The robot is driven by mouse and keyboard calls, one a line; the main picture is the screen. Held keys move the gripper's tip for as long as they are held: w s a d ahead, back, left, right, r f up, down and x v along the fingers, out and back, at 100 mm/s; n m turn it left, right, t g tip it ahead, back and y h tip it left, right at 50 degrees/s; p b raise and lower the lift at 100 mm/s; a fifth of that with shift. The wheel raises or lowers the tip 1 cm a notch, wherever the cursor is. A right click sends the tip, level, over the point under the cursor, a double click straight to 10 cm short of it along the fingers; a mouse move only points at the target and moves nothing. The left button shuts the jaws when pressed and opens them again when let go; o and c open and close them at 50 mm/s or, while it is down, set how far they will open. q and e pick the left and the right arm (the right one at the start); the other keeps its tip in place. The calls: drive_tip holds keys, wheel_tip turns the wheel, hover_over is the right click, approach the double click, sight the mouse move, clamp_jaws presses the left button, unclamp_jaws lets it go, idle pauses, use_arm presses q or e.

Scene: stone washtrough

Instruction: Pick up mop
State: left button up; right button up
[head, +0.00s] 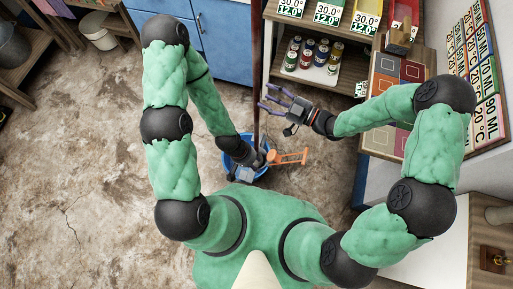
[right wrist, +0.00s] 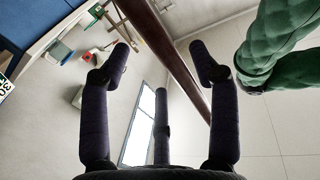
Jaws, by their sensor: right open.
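The mop shows as a dark reddish-brown pole (head: 256,62) standing nearly upright in the head view, its lower end leading towards a blue bucket (head: 236,160). The mop's head is hidden. My right gripper (head: 269,99) is open and empty, its fingers pointing left at the pole. In the right wrist view the pole (right wrist: 166,48) runs slanted across the gap between the open fingers (right wrist: 160,62); I cannot tell whether they touch it. My left gripper (head: 252,168) is low over the bucket, and its fingers are too small and covered to read.
An orange handle-like part (head: 288,158) sticks out right of the bucket. A shelf with several cans (head: 312,56) stands behind my right gripper, with a crate of coloured tiles (head: 396,80) to its right. Blue cabinets (head: 215,35) are at the back.

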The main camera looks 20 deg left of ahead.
sight(257, 91)
drive_tip(key=shift+b+x, duration=0.35)
drive_tip(key=shift+x, duration=2)
clamp_jaws()
